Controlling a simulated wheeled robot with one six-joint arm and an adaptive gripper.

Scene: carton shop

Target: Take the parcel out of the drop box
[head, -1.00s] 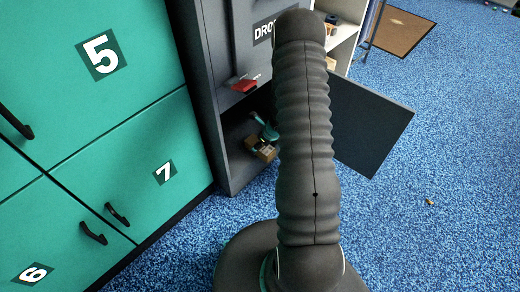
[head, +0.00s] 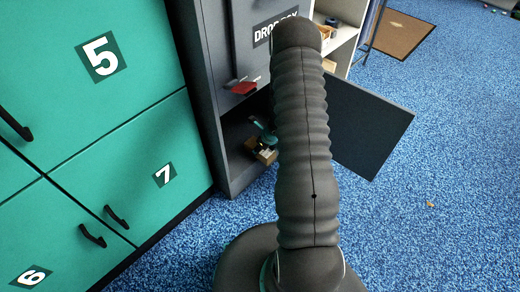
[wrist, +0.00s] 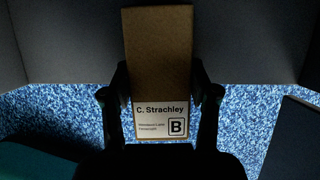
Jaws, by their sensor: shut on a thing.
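The drop box is a dark grey cabinet (head: 212,70) with its name on a plate; its lower compartment is open. The brown carton parcel (head: 265,155) shows low at the compartment's opening, partly hidden behind my arm. My gripper (head: 264,132) is in front of the opening, also partly hidden by the arm. In the wrist view the parcel (wrist: 160,55) fills the middle, its white label reading "C. Strachley" with a boxed B. My gripper (wrist: 160,92) is shut on it, one finger against each side. I cannot tell whether the parcel is fully clear of the compartment.
The compartment's dark door (head: 365,125) stands swung open at the right. A red handle (head: 241,86) sits above the opening. Teal lockers (head: 130,130) with black handles stand close on the left. White shelves (head: 342,45) are behind.

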